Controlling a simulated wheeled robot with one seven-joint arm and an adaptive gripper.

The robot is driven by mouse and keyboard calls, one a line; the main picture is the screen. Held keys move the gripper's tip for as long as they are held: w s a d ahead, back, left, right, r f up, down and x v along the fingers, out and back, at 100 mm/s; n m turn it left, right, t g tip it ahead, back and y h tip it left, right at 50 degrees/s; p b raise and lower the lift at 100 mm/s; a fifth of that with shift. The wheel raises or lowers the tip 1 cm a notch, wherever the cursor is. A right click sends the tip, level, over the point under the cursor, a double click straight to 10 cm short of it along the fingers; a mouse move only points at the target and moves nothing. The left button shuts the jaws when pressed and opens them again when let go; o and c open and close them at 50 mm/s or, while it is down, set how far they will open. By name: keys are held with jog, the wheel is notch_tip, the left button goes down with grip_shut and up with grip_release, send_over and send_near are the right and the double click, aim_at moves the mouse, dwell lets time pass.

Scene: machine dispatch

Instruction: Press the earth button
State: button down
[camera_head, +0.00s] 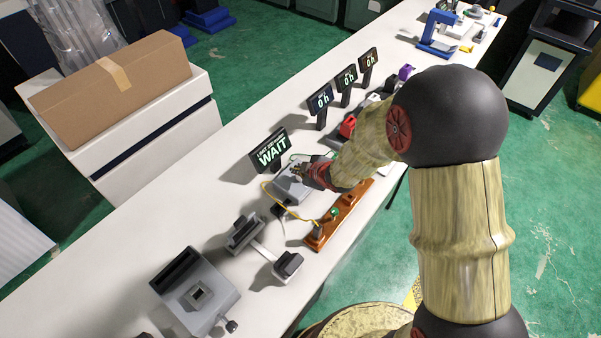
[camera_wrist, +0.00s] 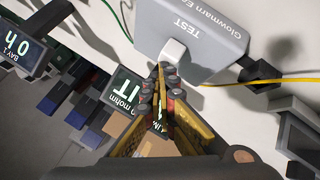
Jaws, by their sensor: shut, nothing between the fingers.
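The grey tester box marked TEST (camera_wrist: 205,30) fills the top of the wrist view and lies on the bench as a grey box (camera_head: 288,187) in the head view. Its pale raised button (camera_wrist: 173,49) sits beside the TEST lettering. My gripper (camera_wrist: 165,72) is shut and empty, its fingertips at the near edge of the button; I cannot tell whether they touch it. In the head view my gripper (camera_head: 308,172) is over the box, hiding part of it. A black display (camera_head: 268,153) behind the box reads WAIT.
A yellow cable (camera_head: 275,203) runs from the box towards a wooden bar (camera_head: 335,222) with knobs. Small displays (camera_head: 320,100) reading 0 h stand farther along the white bench. A grey device (camera_head: 195,290) stands at the near end. A cardboard box (camera_head: 105,85) is at left.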

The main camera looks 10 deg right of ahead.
jog(key=shift+r+p, duration=0.8)
jog(key=shift+r, duration=0.15)
notch_tip(320, 180, up, 5)
jog(key=p, duration=0.4)
dwell(0.6)
